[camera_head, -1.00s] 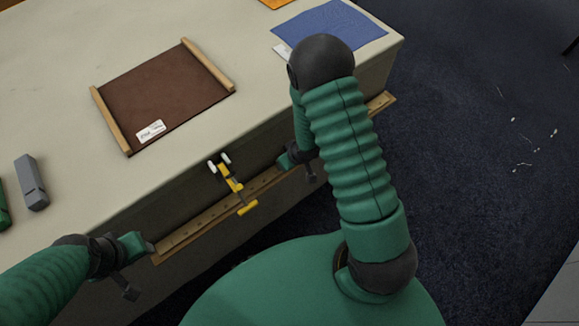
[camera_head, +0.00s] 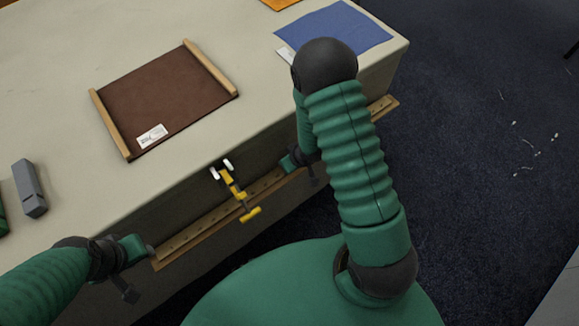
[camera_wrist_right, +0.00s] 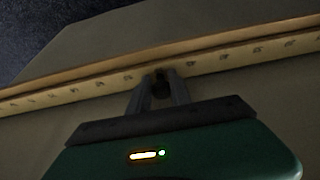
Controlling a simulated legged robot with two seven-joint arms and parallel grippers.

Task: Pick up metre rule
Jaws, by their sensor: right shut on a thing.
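The metre rule (camera_head: 208,228) is a long tan strip with marks along it. It lies lengthwise along the table's front side, below the top edge. My right gripper (camera_head: 291,161) is at the rule, right of its middle, partly hidden by my right arm. In the right wrist view my right gripper (camera_wrist_right: 162,84) is shut on the edge of the rule (camera_wrist_right: 218,60). My left gripper (camera_head: 150,250) is at the rule's left end; its fingers are too small to tell whether they hold it.
A yellow clamp (camera_head: 236,191) with white tips stands at the table's front edge, across the rule's middle. On the table (camera_head: 60,110) are a brown board (camera_head: 165,98) with wooden end bars, a grey block (camera_head: 30,188) and a blue cloth (camera_head: 345,27).

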